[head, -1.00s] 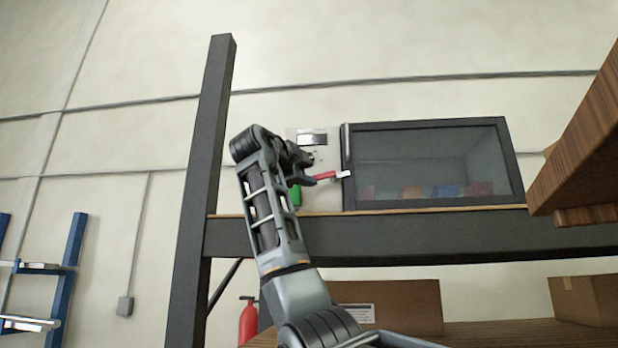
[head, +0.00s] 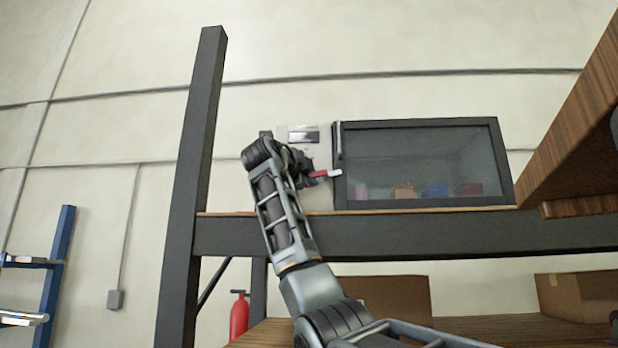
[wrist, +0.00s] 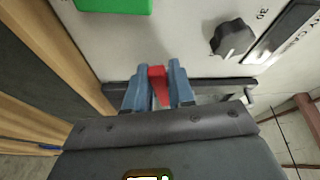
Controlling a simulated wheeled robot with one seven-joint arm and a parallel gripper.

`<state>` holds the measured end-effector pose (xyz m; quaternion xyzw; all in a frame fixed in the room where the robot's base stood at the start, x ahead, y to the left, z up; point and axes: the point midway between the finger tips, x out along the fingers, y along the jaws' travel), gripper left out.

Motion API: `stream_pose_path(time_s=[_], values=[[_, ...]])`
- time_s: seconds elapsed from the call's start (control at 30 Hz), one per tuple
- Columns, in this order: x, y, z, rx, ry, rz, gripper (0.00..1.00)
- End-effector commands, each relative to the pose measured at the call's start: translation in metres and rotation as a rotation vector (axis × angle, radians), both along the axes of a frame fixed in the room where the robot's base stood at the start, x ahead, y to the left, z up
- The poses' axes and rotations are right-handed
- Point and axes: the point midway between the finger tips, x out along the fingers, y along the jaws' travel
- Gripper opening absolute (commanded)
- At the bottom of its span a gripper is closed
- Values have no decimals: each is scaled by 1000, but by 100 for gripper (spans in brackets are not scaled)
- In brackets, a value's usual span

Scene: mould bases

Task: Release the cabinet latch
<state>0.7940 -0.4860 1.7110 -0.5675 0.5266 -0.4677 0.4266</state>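The cabinet (head: 495,165) is a dark-framed box with a glass door, standing on the shelf. Its latch is a red lever (head: 319,174) with a pale end that reaches to the left edge of the door. My gripper (head: 303,172) is at the lever's left part, in front of the pale panel. In the wrist view, the red lever (wrist: 158,86) lies between the two blue fingers of my gripper (wrist: 160,88), with no clear gap on either side. My gripper appears shut on it. The far end of the lever is partly hidden there.
A pale panel (wrist: 180,45) beside the door carries a black knob (wrist: 232,38) and a green block (wrist: 115,4). A dark shelf post (head: 197,150) stands left of my arm. A wooden board (head: 580,150) juts in at the right. Coloured items sit behind the glass.

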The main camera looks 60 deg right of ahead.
Motion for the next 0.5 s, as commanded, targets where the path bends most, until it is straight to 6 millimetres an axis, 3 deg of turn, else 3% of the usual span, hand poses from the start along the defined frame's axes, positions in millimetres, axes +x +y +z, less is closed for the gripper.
stream_pose_path(time_s=[0.23, 0.5], values=[[0, 0, 0, 1, 0, 0, 0], [0, 0, -2, -3, 9, 0, 0]])
